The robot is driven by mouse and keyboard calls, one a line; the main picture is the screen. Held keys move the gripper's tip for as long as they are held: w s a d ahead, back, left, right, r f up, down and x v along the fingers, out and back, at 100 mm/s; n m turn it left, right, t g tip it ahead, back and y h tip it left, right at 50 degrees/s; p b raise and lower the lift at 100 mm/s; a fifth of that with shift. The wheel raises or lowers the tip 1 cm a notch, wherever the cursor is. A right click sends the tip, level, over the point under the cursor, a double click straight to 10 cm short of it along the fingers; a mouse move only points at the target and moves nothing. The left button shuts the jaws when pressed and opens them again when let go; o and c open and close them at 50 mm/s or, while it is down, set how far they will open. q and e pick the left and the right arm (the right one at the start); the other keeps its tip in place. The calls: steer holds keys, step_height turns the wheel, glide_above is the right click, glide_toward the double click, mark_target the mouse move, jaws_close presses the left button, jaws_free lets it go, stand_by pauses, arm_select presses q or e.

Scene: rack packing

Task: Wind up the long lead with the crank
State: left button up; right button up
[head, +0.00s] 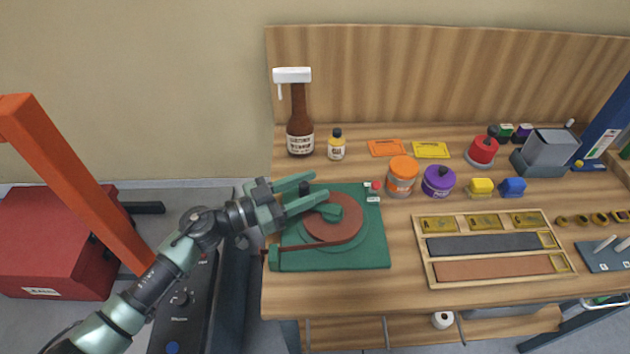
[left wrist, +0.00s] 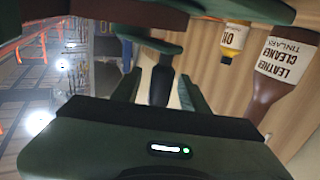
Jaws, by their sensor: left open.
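The green winder (head: 372,255) sits on the left part of the bench, with a reddish-brown coil (head: 345,230) on its round plate. A brown strip, apparently the lead (head: 305,246), runs from the coil to the winder's left edge. The green crank arm (head: 330,211) lies over the coil; my gripper hides part of it. The crank's dark upright knob (head: 304,187) stands between the fingers of my open left gripper (head: 318,185). In the left wrist view the knob (left wrist: 161,86) shows between both fingers, with visible gaps at its sides. My right gripper is not in view.
A brown cleaner bottle (head: 300,130) and a small oil bottle (head: 336,147) stand behind the winder. An orange jar (head: 402,174) and a purple pot (head: 438,181) stand right of it. A wooden tray (head: 425,265) lies further right. A red box (head: 55,235) is at far left.

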arm_select(q)
steer(key=shift+x, duration=1)
jaws_close()
stand_by(0.7)
